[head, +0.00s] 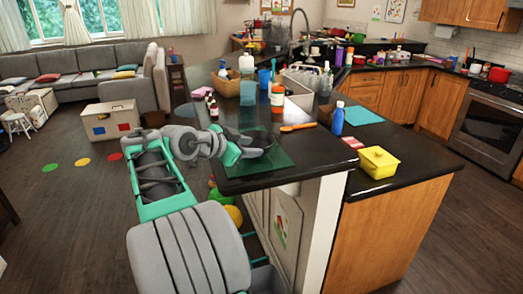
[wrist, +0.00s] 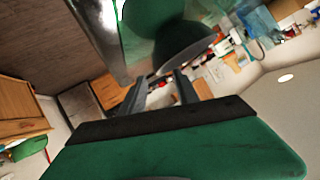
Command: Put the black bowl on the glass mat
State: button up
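The glass mat (head: 270,161) is a dark green see-through sheet on the corner of the black counter. The black bowl (head: 259,138) looks like a dark rounded shape over the mat, partly hidden by my gripper (head: 252,151). In the wrist view the bowl (wrist: 182,38) appears dark, with a grey edge, just beyond the fingertips. My gripper (wrist: 160,80) has its two fingers apart, with a gap between them. I cannot tell whether a finger touches the bowl or whether the bowl rests fully on the mat.
An orange spoon (head: 298,127), a blue bottle (head: 338,118) and a white-and-orange bottle (head: 277,98) stand or lie near the mat. The counter's front edge is close to the mat.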

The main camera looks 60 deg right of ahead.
jog(key=w+a+n+t, duration=0.1)
jog(key=w+a, duration=0.1)
jog(key=w+a+n, duration=0.1)
jog(key=w+a, duration=0.1)
jog(key=a, duration=0.1)
jog(key=w+a+n+t, duration=0.1)
jog(key=w+a, duration=0.1)
jog(key=shift+a+f+n+t+y, duration=0.2)
jog(key=shift+a+n+t+y, duration=0.1)
jog(key=shift+y, duration=0.1)
jog(key=w+a+f+n+t+y, duration=0.2)
jog(key=w+a+f+n, duration=0.15)
jog(key=a, duration=0.45)
jog(key=w+a+f+n+t+y, duration=0.1)
jog(key=w+a+f+n+y, duration=0.15)
jog(key=a+f+n, duration=0.4)
jog(key=w+a+f+n+t+y, duration=0.1)
jog(key=w+a+n+t+y, duration=0.15)
jog(key=a, duration=0.75)
jog(key=s+a+f+n+g+y, duration=0.1)
jog(key=s+a+f+n+y, duration=0.1)
jog(key=a, duration=0.6)
jog(key=s+a+f+n+g+y, duration=0.1)
jog(key=s+a+f+n+y, duration=0.1)
jog(key=s+a+f+n, duration=0.3)
jog(key=s+a+n, duration=0.2)
jog(key=a, duration=0.1)
jog(key=shift+a+y, duration=0.25)
jog(key=shift+y, duration=0.05)
jog(key=shift+d, duration=0.1)
